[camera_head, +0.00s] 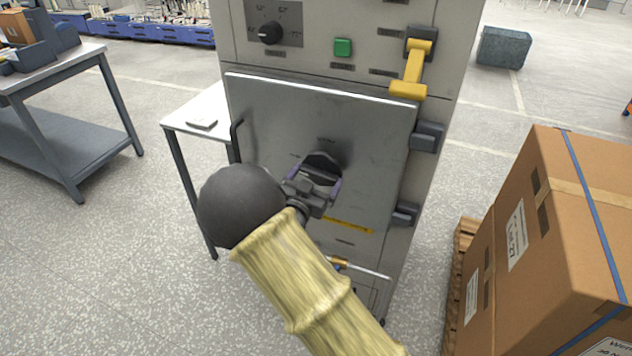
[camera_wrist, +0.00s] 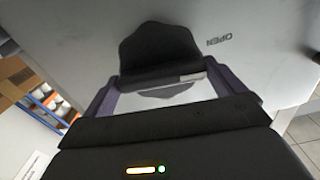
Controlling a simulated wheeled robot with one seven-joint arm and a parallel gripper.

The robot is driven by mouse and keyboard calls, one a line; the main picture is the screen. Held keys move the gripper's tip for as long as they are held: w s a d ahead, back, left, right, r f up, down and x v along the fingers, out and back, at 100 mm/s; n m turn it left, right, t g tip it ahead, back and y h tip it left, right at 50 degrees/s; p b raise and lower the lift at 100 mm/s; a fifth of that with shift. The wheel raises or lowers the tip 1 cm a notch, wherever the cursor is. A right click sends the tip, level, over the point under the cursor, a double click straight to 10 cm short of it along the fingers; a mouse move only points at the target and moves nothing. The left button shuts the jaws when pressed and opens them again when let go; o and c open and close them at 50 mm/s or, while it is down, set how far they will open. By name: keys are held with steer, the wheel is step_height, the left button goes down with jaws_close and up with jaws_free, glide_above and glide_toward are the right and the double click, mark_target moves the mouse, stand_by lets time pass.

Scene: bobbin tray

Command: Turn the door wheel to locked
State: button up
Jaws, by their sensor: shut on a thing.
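The door wheel (camera_head: 322,159) is a dark knob at the middle of the grey cabinet door (camera_head: 270,110). In the wrist view the wheel (camera_wrist: 158,42) is a dark lobed disc with a thick bar across it. My gripper (camera_head: 318,178) is at the wheel, its two purple-grey fingers on either side of the bar, shut on it. In the wrist view the gripper (camera_wrist: 160,80) has one finger at each end of the bar. The word OPEN (camera_wrist: 219,41) is printed on the door beside the wheel. My arm hides part of the lower left of the door.
A yellow lever handle (camera_head: 412,72), a green button (camera_head: 342,47) and a black dial (camera_head: 270,33) sit above the door. A side table (camera_head: 190,118) stands at left. Large cardboard boxes (camera_head: 560,230) on a pallet stand close at right.

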steer(key=m+b, duration=0.5)
steer(key=b, duration=0.2)
steer(key=shift+f+m, duration=0.35)
steer(key=shift+m, duration=0.05)
steer(key=m+b, duration=0.6)
steer(key=b, duration=0.3)
steer(key=m+b, duration=0.3)
steer(key=b, duration=0.1)
steer(key=shift+r+m+b, duration=0.25)
steer(key=shift+m+b, duration=0.6)
steer(key=shift+m, duration=0.05)
steer(key=o, duration=0.6)
steer(key=p+v, duration=0.2)
steer(key=v, duration=1.5)
steer(key=shift+s+r, duration=0.1)
steer(key=shift+s, duration=0.1)
